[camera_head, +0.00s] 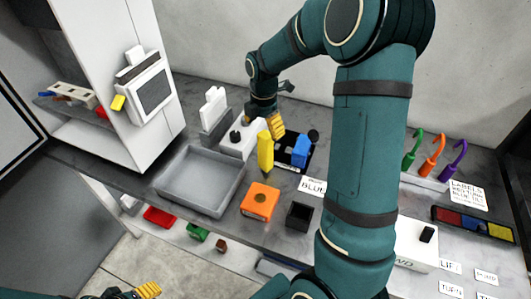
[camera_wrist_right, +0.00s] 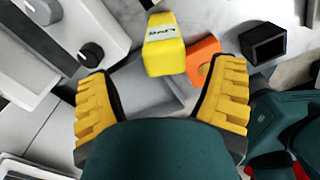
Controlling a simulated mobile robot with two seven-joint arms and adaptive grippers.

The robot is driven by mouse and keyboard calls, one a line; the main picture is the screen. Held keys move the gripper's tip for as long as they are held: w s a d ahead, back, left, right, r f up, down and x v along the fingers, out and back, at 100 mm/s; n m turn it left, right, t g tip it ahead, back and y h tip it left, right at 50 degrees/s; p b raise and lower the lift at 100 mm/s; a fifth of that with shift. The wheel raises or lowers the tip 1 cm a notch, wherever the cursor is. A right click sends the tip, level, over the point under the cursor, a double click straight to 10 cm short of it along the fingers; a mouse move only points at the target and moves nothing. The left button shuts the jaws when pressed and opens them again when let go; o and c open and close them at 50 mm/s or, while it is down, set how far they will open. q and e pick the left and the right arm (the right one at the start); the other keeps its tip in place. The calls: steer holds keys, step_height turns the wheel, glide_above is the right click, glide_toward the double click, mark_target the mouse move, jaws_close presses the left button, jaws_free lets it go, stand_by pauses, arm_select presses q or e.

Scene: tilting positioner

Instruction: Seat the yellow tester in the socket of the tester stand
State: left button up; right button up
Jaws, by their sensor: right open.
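The yellow tester (camera_head: 265,152) stands roughly upright near the middle of the counter, narrowing to a dark tip at its lower end. What its tip rests on is not clear. In the right wrist view the tester (camera_wrist_right: 164,48) shows dark lettering and lies beyond the finger gap. An orange block with a round dark hole (camera_head: 259,202), apparently the tester stand, sits just in front of the tester; it also shows in the wrist view (camera_wrist_right: 197,53). My right gripper (camera_head: 276,124) is open and empty, behind the tester. My left gripper (camera_head: 142,292) shows only partly at the bottom left.
A grey tray (camera_head: 183,205) lies left of the orange block, a small black open box (camera_head: 299,216) right of it. A white knobbed device (camera_head: 238,145) and a blue object (camera_head: 301,151) stand close to the right gripper. Coloured hooks (camera_head: 433,155) stand at right.

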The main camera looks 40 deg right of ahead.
mark_target(266, 154)
steer(key=shift+s+d+f, duration=0.1)
steer(key=shift+s+f, duration=0.05)
steer(key=shift+f, duration=1.25)
steer(key=shift+s+f, duration=0.1)
steer(key=shift+f, duration=1.25)
steer(key=c, duration=1.4)
